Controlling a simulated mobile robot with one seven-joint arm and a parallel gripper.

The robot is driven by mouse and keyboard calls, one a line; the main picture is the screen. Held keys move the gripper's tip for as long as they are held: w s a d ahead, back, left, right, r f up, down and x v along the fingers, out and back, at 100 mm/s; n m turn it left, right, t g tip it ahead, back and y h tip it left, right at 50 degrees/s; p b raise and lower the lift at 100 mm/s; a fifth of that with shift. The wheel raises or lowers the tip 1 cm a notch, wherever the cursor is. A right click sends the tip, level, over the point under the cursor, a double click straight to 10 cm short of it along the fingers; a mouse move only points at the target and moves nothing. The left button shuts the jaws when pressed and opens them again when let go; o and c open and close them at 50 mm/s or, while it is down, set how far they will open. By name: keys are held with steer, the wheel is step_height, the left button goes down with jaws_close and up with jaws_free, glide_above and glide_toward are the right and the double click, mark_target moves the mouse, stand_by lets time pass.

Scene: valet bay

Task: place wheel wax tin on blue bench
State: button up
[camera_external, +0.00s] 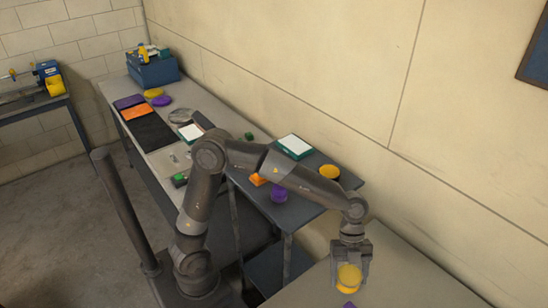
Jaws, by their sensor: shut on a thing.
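My gripper (350,264) is at the lower right, pointing down over the near grey-beige table (405,270). It is shut on a round yellow tin (348,280), which I take for the wheel wax tin; no label is readable. I cannot tell whether the tin touches the tabletop. A dark blue-grey bench (308,212) stands left of the gripper, partly behind my arm. It is the bluest worktop in view, though no bench is clearly marked as blue.
A purple item (349,304) lies near my gripper. A long bench (196,99) with a blue box (153,70) runs behind.

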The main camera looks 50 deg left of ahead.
step_height(320, 180, down, 8)
steer(key=w+a+f, duration=0.1)
steer(key=w+f, duration=0.1)
steer(key=w, duration=0.1)
steer(key=w+a+f, duration=0.1)
steer(key=w+f, duration=0.1)
steer(key=w, duration=0.2)
steer(key=w+a+f, duration=0.1)
steer(key=w+f, duration=0.2)
steer(key=w, duration=0.1)
steer(key=shift+a+f, duration=0.1)
steer(key=shift+a, duration=0.25)
steer(key=shift+f, duration=2.05)
steer(key=o, duration=1.1)
steer(key=shift+f, duration=0.15)
steer(key=v, duration=1.2)
steer(key=shift+r, duration=0.2)
